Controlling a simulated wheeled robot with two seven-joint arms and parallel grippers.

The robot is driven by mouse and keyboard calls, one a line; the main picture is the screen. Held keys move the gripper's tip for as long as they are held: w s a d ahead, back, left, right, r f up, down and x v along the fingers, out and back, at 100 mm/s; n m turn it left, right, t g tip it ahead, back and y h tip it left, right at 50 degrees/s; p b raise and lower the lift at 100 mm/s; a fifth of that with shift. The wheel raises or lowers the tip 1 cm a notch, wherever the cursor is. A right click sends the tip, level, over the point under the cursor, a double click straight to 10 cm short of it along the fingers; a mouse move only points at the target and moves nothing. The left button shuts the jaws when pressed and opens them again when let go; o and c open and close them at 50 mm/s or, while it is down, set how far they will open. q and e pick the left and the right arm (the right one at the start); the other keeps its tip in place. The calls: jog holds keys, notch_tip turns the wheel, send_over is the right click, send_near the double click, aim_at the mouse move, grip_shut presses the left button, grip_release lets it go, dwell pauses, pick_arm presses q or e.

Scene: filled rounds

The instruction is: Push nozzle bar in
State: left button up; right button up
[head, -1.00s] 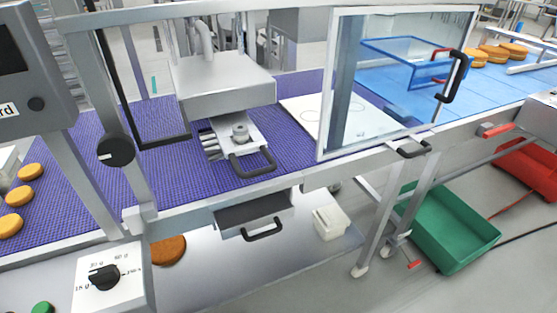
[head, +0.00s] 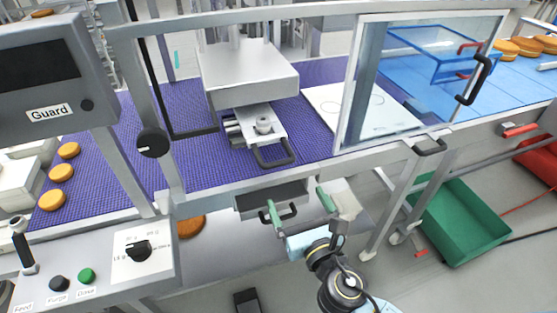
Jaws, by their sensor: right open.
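My right gripper (head: 297,200), with green fingers, is open and empty. It appears below and in front of the nozzle bar, by the grey drawer (head: 262,200) under the belt; contact with the drawer handle cannot be told. My left gripper is not in view.
A guard frame with a clear panel (head: 410,85) stands right of the head. A control panel (head: 140,256) with a knob and buttons is at lower left. Orange round cakes (head: 61,173) lie on the belt (head: 110,150) at left. A green crate (head: 460,225) stands on the floor at right.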

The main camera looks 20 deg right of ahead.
aim_at(279, 165)
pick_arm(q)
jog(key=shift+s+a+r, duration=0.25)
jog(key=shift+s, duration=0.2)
pick_arm(e)
jog(key=w, duration=1.3)
jog(key=shift+a, duration=0.25)
jog(key=shift+c, duration=0.4)
